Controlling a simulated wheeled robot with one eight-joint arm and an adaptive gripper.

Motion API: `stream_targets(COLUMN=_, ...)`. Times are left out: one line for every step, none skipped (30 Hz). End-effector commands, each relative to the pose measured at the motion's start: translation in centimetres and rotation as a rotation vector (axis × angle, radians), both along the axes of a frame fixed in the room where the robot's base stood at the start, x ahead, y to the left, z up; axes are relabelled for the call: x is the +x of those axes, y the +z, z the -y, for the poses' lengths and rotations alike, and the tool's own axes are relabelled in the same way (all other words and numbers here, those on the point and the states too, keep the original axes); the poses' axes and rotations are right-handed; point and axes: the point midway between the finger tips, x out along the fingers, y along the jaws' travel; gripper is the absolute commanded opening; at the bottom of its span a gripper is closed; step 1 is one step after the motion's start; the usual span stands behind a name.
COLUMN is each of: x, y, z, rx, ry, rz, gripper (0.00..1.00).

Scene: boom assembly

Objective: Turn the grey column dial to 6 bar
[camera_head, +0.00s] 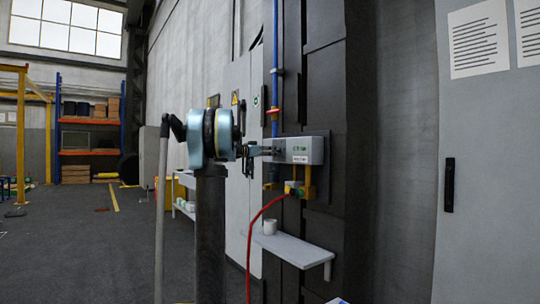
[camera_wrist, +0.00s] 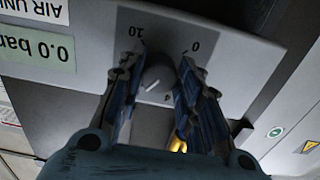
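The grey dial (camera_wrist: 156,74) sits on the light grey face of the air unit in the wrist view. It has a white pointer line and printed marks, among them 0 and 10. My gripper (camera_wrist: 158,60) has one finger on each side of the dial, its fingers apart; whether they touch it is hard to tell. The readout label (camera_wrist: 37,45) shows 0.0 bar, upside down in this view. In the head view, my gripper (camera_head: 268,150) reaches the left end of the grey air unit (camera_head: 306,151), and the dial is hidden there.
A red hose (camera_head: 259,221) hangs from yellow fittings (camera_head: 299,189) under the unit. A blue pipe (camera_head: 275,60) with a red valve runs up the wall. Open floor lies left.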

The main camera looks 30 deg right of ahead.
Motion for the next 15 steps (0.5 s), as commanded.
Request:
stream_targets(x=0.12, y=0.02, z=-0.04, rx=0.000, ry=0.002, rz=0.000, gripper=0.08)
stream_targets(x=0.12, y=0.02, z=-0.04, rx=0.000, ry=0.003, rz=-0.002, gripper=0.08)
stream_targets(x=0.13, y=0.02, z=-0.05, rx=-0.002, ry=0.003, rz=-0.008, gripper=0.08)
stream_targets(x=0.14, y=0.02, z=-0.05, rx=-0.002, ry=0.003, rz=-0.018, gripper=0.08)
stream_targets(x=0.14, y=0.03, z=-0.05, rx=-0.003, ry=0.003, rz=-0.031, gripper=0.08)
stream_targets(x=0.15, y=0.03, z=-0.05, rx=-0.005, ry=0.003, rz=-0.050, gripper=0.08)
stream_targets(x=0.15, y=0.03, z=-0.06, rx=-0.006, ry=0.003, rz=-0.066, gripper=0.08)
stream_targets(x=0.16, y=0.03, z=-0.06, rx=-0.007, ry=0.004, rz=-0.080, gripper=0.08)
stream_targets(x=0.17, y=0.03, z=-0.06, rx=-0.008, ry=0.004, rz=-0.097, gripper=0.08)
stream_targets(x=0.16, y=0.03, z=-0.07, rx=-0.009, ry=0.004, rz=-0.106, gripper=0.08)
stream_targets(x=0.17, y=0.04, z=-0.07, rx=-0.010, ry=0.004, rz=-0.114, gripper=0.08)
stream_targets(x=0.17, y=0.04, z=-0.07, rx=-0.010, ry=0.004, rz=-0.121, gripper=0.08)
stream_targets(x=0.18, y=0.04, z=-0.07, rx=-0.011, ry=0.004, rz=-0.124, gripper=0.08)
stream_targets(x=0.19, y=0.04, z=-0.08, rx=-0.011, ry=0.005, rz=-0.125, gripper=0.08)
stream_targets(x=0.19, y=0.04, z=-0.09, rx=-0.011, ry=0.005, rz=-0.124, gripper=0.08)
